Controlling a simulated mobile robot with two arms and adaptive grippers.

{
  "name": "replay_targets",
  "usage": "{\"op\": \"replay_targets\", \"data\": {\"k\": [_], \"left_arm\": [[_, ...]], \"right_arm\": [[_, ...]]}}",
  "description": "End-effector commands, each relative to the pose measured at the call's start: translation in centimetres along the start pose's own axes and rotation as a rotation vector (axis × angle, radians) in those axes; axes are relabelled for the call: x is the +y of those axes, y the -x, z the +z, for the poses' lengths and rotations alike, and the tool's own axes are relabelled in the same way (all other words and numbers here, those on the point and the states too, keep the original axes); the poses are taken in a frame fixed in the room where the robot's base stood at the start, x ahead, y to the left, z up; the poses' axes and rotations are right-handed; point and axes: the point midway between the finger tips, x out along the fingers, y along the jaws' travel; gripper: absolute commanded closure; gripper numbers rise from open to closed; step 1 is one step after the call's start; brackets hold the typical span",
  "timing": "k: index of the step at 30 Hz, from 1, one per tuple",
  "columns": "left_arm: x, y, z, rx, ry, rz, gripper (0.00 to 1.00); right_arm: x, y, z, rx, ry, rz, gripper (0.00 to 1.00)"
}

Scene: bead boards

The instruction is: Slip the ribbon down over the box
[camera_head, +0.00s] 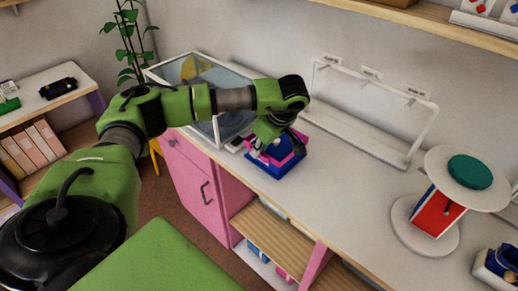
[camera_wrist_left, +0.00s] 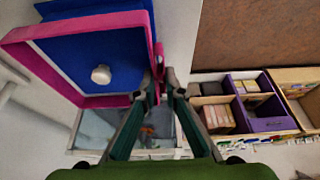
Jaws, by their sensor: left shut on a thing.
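The blue box (camera_head: 281,168) stands on the white counter, with a white round knob (camera_wrist_left: 101,74) on its blue top. The ribbon is a stiff pink loop (camera_wrist_left: 75,25), seen larger than the box top in the left wrist view. It crosses in front of the blue at the far side and leaves a gap at the left. In the head view the pink ribbon (camera_head: 291,158) shows at the box's upper part. I cannot tell how far down it sits. My left gripper (camera_wrist_left: 161,84) is shut on the ribbon's right side. My right gripper is not in view.
A glass-topped case (camera_head: 205,75) stands behind and left of the box. A white rail frame (camera_head: 365,125) stands at the back. A round-topped stand with a teal disc (camera_head: 470,171) is at right. The counter between box and stand is clear.

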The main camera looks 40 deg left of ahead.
Motion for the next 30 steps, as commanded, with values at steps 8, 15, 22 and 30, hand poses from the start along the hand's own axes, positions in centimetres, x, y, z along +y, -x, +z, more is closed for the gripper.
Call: {"op": "replay_targets", "data": {"k": [8, 15, 22, 30], "left_arm": [[0.01, 0.02, 0.03, 0.0, 0.0, 0.0, 0.99], [0.02, 0.02, 0.03, 0.0, 0.0, 0.0, 0.72], [0.02, 0.02, 0.03, 0.0, 0.0, 0.0, 0.71], [0.01, 0.01, 0.03, 0.0, 0.0, 0.0, 0.57]], "right_arm": [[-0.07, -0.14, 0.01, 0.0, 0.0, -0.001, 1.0], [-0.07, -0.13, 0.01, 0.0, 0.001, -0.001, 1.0], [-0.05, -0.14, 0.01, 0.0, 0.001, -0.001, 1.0], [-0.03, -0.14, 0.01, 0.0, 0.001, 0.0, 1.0]]}}
